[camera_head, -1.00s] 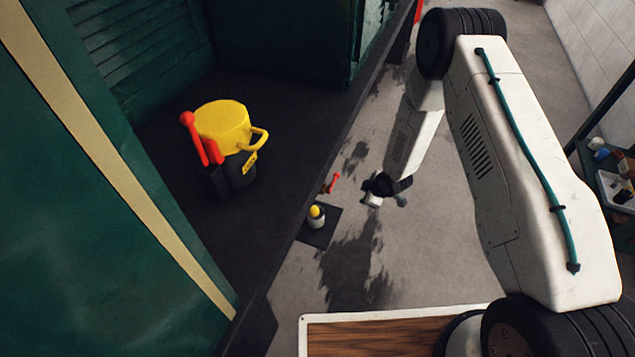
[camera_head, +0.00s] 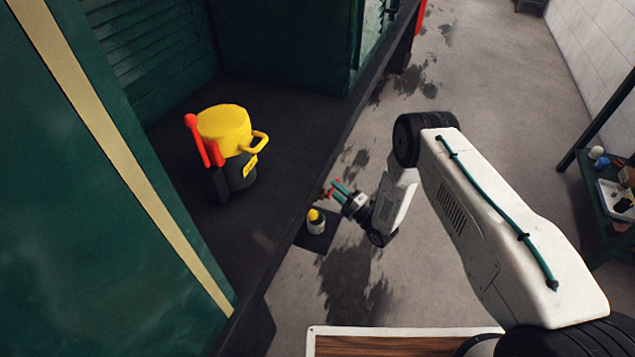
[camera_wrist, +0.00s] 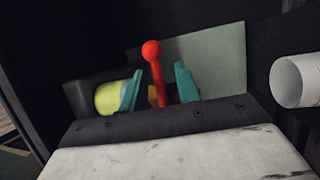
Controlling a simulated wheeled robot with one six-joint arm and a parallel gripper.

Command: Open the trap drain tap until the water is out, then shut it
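The drain tap, with a red ball-ended lever (camera_wrist: 155,72) and a small brass body (camera_wrist: 154,96), is low under the tram's edge. In the head view its red lever (camera_head: 333,183) is small and partly hidden by my gripper. My gripper (camera_head: 335,190) is by the tap, and its teal fingers are apart. In the wrist view the lever stands upright between the two fingers of my gripper (camera_wrist: 159,88), with space on both sides. I cannot tell whether the fingers reach past it. No water stream can be made out.
A white container with a yellow top (camera_head: 316,222) stands on a dark mat on the floor below the tap. A white tube end (camera_wrist: 297,80) is at right. A shelf (camera_head: 590,190) stands far right.

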